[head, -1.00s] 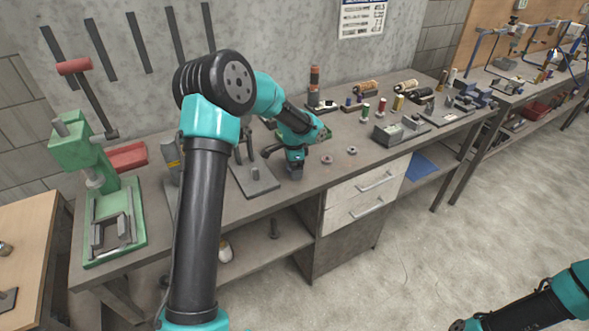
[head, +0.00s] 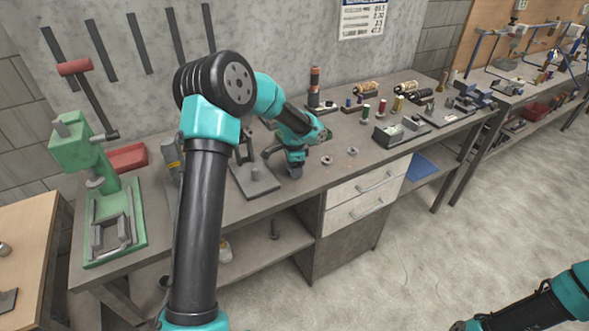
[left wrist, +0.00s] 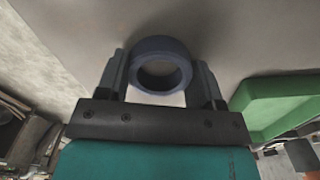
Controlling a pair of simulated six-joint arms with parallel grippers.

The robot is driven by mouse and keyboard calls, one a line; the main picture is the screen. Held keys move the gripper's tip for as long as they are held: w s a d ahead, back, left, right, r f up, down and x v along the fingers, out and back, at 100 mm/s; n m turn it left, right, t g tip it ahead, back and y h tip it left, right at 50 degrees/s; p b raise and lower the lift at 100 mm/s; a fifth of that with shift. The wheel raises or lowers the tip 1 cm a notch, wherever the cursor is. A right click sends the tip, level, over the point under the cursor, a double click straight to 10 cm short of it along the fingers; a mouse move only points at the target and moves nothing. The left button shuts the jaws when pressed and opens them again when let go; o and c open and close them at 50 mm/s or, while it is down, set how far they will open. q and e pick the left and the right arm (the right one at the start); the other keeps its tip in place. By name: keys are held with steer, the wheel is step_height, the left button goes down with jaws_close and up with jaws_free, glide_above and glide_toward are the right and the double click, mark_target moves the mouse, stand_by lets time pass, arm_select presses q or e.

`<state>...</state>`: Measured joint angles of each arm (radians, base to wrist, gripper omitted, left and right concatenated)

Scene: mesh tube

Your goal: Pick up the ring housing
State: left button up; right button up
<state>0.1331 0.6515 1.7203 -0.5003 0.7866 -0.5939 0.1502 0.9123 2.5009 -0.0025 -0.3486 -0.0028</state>
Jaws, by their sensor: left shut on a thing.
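The ring housing (left wrist: 160,46) is a dark blue-grey ring with an open middle. In the left wrist view it sits between the two fingers of my left gripper (left wrist: 161,78), which are shut on its sides. In the head view my left gripper (head: 294,171) points down over the front part of the workbench, right of a dark base plate with a post. The ring cannot be made out there, and its gap from the bench top is unclear. My right arm shows at the lower right, but its gripper is out of view.
The workbench (head: 300,190) has two small rings (head: 327,160) (head: 352,151) right of my left gripper. A dark base plate (head: 255,182) lies to its left, and a green press (head: 82,150) stands farther left. Spools and small parts fill the bench's right end.

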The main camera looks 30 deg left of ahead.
arm_select(q)
steer(key=shift+r, duration=0.15)
steer(key=shift+r, duration=1.5)
steer(key=shift+s+d+r, duration=0.15)
steer(key=shift+s+r, duration=0.05)
steer(key=s+d+r, duration=0.1)
steer(key=s+d, duration=0.7)
steer(key=s, duration=0.5)
steer(key=shift+r, duration=0.15)
steer(key=shift+s, duration=0.15)
